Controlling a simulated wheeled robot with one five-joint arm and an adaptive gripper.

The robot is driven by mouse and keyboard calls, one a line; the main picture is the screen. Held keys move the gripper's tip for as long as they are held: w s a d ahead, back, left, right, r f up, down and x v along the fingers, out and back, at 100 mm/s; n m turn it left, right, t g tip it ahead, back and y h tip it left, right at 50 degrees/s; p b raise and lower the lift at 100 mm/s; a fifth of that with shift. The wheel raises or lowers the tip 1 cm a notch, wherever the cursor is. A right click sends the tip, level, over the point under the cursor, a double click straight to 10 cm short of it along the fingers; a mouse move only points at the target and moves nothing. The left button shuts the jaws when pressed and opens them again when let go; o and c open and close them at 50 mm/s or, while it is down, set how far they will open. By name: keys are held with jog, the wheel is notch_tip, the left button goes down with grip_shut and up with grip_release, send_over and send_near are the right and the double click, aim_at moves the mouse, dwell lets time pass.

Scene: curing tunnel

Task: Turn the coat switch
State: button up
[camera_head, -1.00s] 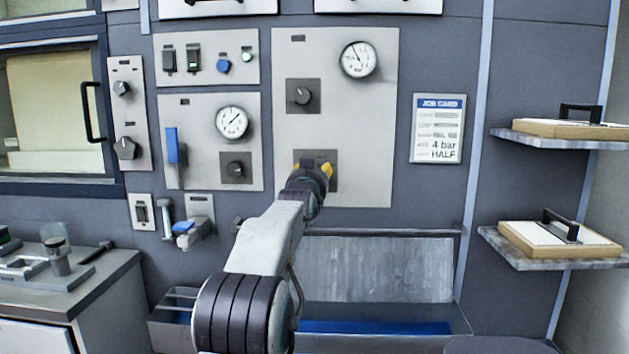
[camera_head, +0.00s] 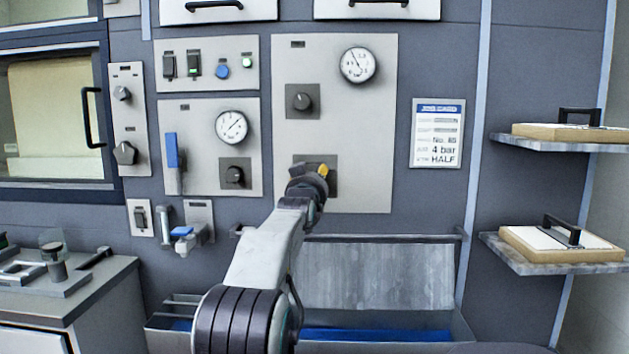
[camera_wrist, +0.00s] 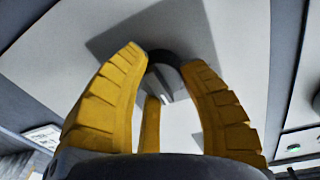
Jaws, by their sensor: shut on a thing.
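My gripper (camera_head: 312,170) is at the lower dark square plate (camera_head: 331,190) of the large light panel (camera_head: 345,130) in the head view. In the wrist view its yellow fingers (camera_wrist: 165,62) are shut on a round dark knob with a grey pointer (camera_wrist: 163,86), one finger on each side. I take this knob to be the coat switch; no label on it can be read. My wrist hides most of it in the head view.
Above it are another knob (camera_head: 302,101) and a gauge (camera_head: 358,65). A job card (camera_head: 437,133) reading "4 bar" and "HALF" hangs right. A trough (camera_head: 380,270) lies below. Shelves (camera_head: 535,143) with boards stand right. A smaller panel (camera_head: 205,150) is left.

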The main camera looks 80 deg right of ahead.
jog(key=shift+w+r, duration=0.1)
jog(key=shift+r, duration=0.05)
jog(key=o, duration=1.2)
jog(key=shift+a, duration=0.1)
jog(key=shift+w+a+f, duration=0.1)
jog(key=shift+a+f, duration=0.05)
jog(key=shift+a, duration=1.8)
jog(key=shift+s+a+f, duration=0.1)
jog(key=shift+a+f, duration=0.1)
jog(key=shift+a, duration=1.8)
jog(key=shift+w+a+f, duration=0.1)
jog(key=shift+a+f, duration=0.05)
jog(key=shift+a, duration=1.8)
jog(key=shift+r, duration=0.1)
